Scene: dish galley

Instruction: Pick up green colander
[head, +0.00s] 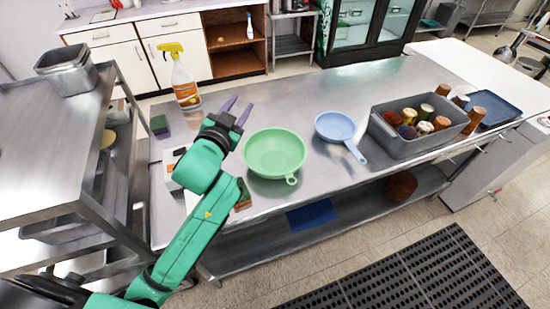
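The green colander (274,152) is a round bowl with a small looped handle at its near rim. It rests upright on the steel table (300,102). My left gripper (237,108) is above the table, just beyond and to the left of the colander. Its two purple-grey fingers are apart and point away from me, with nothing seen between them. It looks clear of the colander. My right gripper does not show in the head view.
A blue strainer (335,127) lies right of the colander. A grey bin (416,142) of cups and a blue tray (497,112) stand further right. A steel cart (50,130) borders the left side.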

